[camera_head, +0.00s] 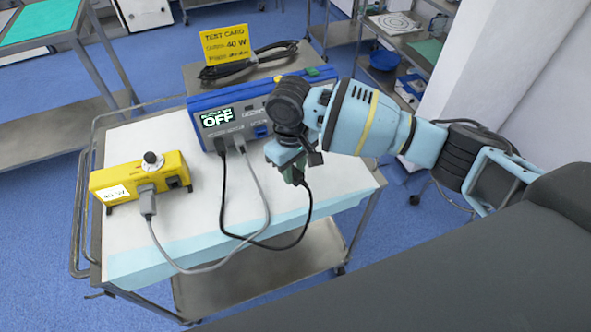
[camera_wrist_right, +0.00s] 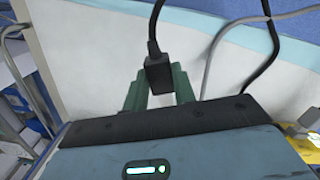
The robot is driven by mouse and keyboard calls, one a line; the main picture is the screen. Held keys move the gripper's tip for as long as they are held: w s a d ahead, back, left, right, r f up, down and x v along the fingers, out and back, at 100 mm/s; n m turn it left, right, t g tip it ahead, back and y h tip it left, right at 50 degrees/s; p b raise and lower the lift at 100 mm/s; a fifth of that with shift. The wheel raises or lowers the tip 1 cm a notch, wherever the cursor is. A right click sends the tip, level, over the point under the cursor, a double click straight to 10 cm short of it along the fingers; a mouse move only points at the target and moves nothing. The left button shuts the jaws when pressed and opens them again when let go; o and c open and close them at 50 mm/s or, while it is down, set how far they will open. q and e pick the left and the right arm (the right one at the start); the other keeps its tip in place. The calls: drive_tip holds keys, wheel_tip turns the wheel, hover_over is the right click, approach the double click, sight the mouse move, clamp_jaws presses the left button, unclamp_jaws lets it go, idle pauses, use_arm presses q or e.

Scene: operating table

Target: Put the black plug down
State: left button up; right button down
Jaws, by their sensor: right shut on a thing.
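The black plug (camera_wrist_right: 158,75) sits between the green fingers of my right gripper (camera_wrist_right: 158,90) in the right wrist view, with its cable leading up and away. In the head view my right gripper (camera_head: 294,172) is shut on it, over the right part of the white-topped cart (camera_head: 335,185). The plug is mostly hidden by the fingers there; its black cable (camera_head: 304,220) hangs from the gripper and loops back to the blue device. Whether the plug touches the cart top is hard to tell. My left gripper is not in view.
The blue device (camera_head: 255,118), its display reading OFF, stands at the cart's back. A yellow box (camera_head: 140,178) with a black knob is at the left, joined to the device by a grey cable (camera_head: 205,268). The cart's middle is bare apart from cables.

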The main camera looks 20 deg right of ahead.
sight(296, 171)
drive_tip(key=shift+w+d, duration=0.55)
drive_tip(key=shift+w, duration=0.3)
wheel_tip(296, 171, down, 4)
drive_tip(key=shift+w+d+r+b, duration=0.15)
drive_tip(key=shift+b, duration=0.15)
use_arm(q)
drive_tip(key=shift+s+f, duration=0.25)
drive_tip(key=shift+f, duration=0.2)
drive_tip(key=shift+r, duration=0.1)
use_arm(e)
drive_tip(key=shift+f, duration=0.55)
drive_tip(key=c, duration=1.1)
unclamp_jaws()
drive_tip(key=shift+c, duration=0.2)
drive_tip(key=shift+r, duration=0.55)
use_arm(q)
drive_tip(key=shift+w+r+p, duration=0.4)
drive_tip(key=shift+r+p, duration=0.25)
drive_tip(key=shift+p, duration=0.05)
use_arm(e)
wheel_tip(296, 171, up, 12)
drive_tip(key=shift+w+a, duration=0.2)
drive_tip(key=shift+w, duration=0.1)
